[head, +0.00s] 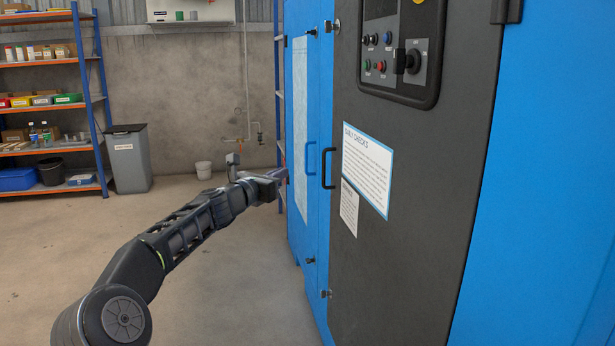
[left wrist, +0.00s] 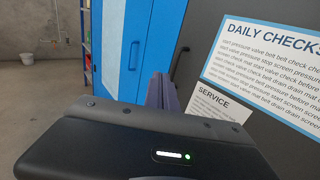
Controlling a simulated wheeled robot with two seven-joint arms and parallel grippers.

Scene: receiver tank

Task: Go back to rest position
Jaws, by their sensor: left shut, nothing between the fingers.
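My left arm reaches out from the lower left in the head view. My left gripper (head: 283,174) is at its end, shut and empty, in front of the blue cabinet door (head: 300,110). In the left wrist view its fingers (left wrist: 162,92) show beyond the dark wrist housing, with the blue door (left wrist: 128,50) behind them. I cannot tell whether the fingertips touch the door. The right gripper is in neither view.
A dark panel (head: 400,200) with buttons, a knob and a "Daily Checks" sheet (head: 367,168) stands close on the right. A grey bin (head: 130,160), shelving (head: 88,95) and a white bucket (head: 203,170) are at the back. The floor at left is clear.

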